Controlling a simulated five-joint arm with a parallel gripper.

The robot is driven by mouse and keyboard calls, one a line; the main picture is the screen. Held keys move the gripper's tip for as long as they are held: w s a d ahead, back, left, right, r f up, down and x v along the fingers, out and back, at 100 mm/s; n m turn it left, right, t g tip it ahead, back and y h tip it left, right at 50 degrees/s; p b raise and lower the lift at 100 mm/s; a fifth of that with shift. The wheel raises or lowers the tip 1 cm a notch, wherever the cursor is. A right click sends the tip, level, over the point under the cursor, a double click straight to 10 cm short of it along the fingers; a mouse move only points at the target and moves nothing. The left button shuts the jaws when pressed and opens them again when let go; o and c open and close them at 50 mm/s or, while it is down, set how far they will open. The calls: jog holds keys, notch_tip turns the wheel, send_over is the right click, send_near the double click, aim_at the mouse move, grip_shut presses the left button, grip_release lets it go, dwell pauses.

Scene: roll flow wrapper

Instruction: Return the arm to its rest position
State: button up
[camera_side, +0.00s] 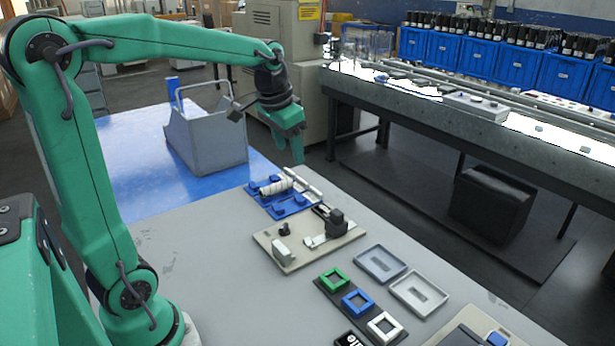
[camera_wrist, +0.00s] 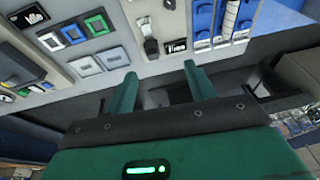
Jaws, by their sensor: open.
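My gripper (camera_side: 299,152) is green with a black wrist and hangs at the end of my extended arm. In the side view it is in the air near the far edge of the grey table (camera_side: 190,245), above the blue rack with white rollers. In the wrist view the two green fingers of my gripper (camera_wrist: 160,82) stand wide apart with nothing between them. The gripper is open and empty.
On the table are a blue rack (camera_side: 268,183), a beige fixture (camera_side: 275,252), green (camera_side: 332,278), blue (camera_side: 347,302) and white (camera_side: 378,331) square frames, and two grey trays (camera_side: 381,262) (camera_side: 430,303). A grey bin (camera_side: 205,140) stands on the blue surface behind. A conveyor bench (camera_side: 450,115) runs beyond.

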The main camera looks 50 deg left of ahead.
jog(key=s+d+f+t, duration=0.1)
jog(key=s+d, duration=0.4)
jog(key=s, duration=0.2)
jog(key=s+d+f+t, duration=0.1)
jog(key=s+d, duration=0.4)
jog(key=s, duration=0.3)
jog(key=shift+s+d+f+t+h, duration=0.2)
jog(key=shift+d+t+h, duration=0.1)
jog(key=shift+h, duration=0.1)
dwell(0.7)
